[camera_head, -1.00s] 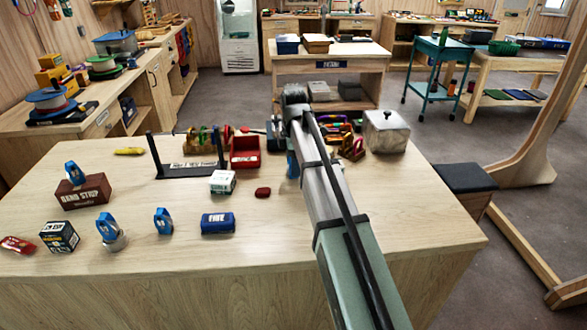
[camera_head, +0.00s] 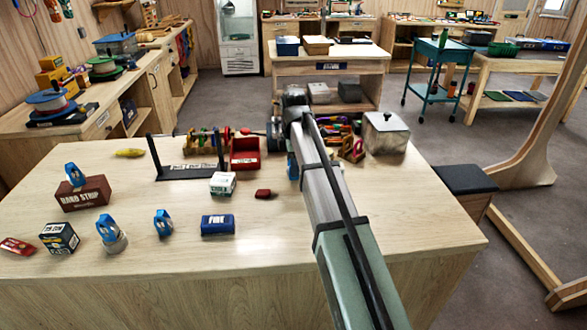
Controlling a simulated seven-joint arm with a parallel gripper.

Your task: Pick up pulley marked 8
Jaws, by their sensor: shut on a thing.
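Three blue pulleys show on the near workbench in the head view. One (camera_head: 75,175) stands on the dark red box, one (camera_head: 108,228) is on a round, pale grey support, and one (camera_head: 163,222) stands on the bench top. No number can be read on any of them. Part of another blue thing (camera_head: 292,167) shows at the left edge of my arm; it may be a pulley, mostly hidden. My arm reaches over the bench from the lower right. It hides my gripper, so neither the fingers nor their hold can be seen.
The bench (camera_head: 260,235) holds a dark red box (camera_head: 83,195), small cartons, a blue pack (camera_head: 218,225), a black stand (camera_head: 190,171), a red bin (camera_head: 245,153) and a grey lidded box (camera_head: 386,133). The bench top is clear around its front middle and right.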

